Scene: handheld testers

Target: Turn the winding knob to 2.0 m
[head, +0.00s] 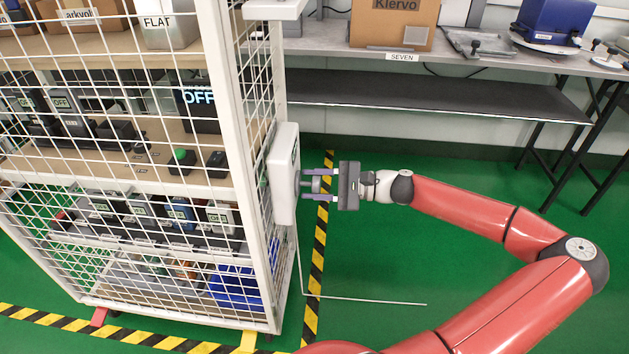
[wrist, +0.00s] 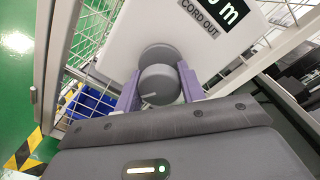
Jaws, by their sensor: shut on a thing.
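The winding knob (head: 313,184) is a round grey knob on the right-hand face of a white box (head: 285,170), fixed to the side of the mesh cage. In the wrist view the knob (wrist: 160,86) has a white pointer line aimed to the picture's left. My gripper (head: 307,184) reaches it from the right, and its purple fingers lie on both sides of the knob, shut on it. Above the knob in the wrist view is a "CORD OUT" display (wrist: 220,12). It ends in "m", but its reading is cut off by the frame edge.
A white cord (head: 365,301) hangs below the box and runs right along the green floor. The mesh cage (head: 236,120) with shelves of testers stands left of my gripper. A grey bench (head: 460,64) stands behind. Black-yellow tape (head: 318,250) marks the floor.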

